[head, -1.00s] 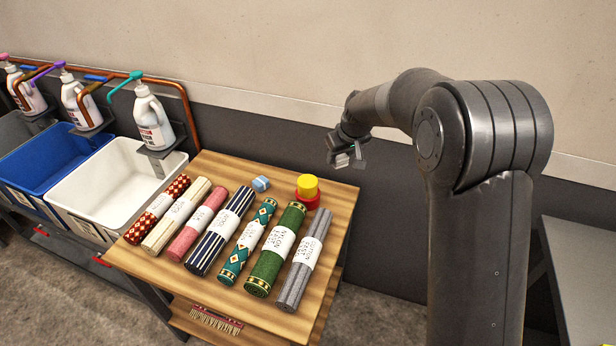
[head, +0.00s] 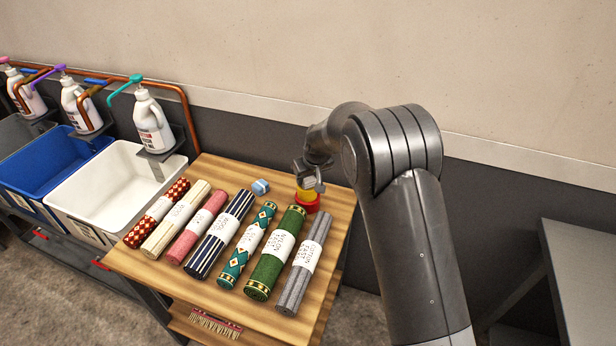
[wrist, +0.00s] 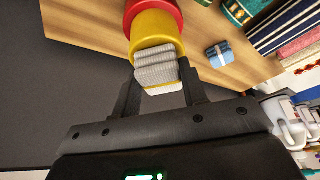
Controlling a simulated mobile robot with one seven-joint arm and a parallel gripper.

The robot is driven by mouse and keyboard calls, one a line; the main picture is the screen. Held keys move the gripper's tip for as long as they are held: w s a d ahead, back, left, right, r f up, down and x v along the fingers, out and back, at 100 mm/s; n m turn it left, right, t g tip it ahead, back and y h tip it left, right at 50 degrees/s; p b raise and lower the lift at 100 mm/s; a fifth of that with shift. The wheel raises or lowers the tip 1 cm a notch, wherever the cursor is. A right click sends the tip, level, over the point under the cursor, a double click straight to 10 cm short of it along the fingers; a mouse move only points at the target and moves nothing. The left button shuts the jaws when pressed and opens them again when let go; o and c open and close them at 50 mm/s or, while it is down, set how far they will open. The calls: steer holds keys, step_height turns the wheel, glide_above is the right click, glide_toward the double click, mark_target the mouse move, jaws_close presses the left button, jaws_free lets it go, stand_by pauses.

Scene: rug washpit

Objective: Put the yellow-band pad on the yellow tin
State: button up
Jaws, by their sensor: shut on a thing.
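A yellow tin (head: 301,194) sits on a red tin (head: 307,207) at the back right of the wooden table. In the wrist view the yellow tin (wrist: 157,27) shows its round top just beyond my fingers, with the red tin (wrist: 174,9) behind it. My gripper (head: 312,184) is over the yellow tin and hides part of it. It is shut on a folded grey-white pad with a thin yellow band (wrist: 158,68). The pad overlaps the tin's near side in the wrist view; I cannot tell whether they touch.
A blue pad with a pale band (head: 260,187) lies left of the tins. Several rolled rugs, such as the green one (head: 267,270), fill the table (head: 340,215) in front. A white basin (head: 110,185) and pump bottles (head: 152,128) stand to the left.

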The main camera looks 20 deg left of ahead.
steer(key=o, duration=0.9)
steer(key=shift+f, duration=0.1)
steer(key=shift+o, duration=0.2)
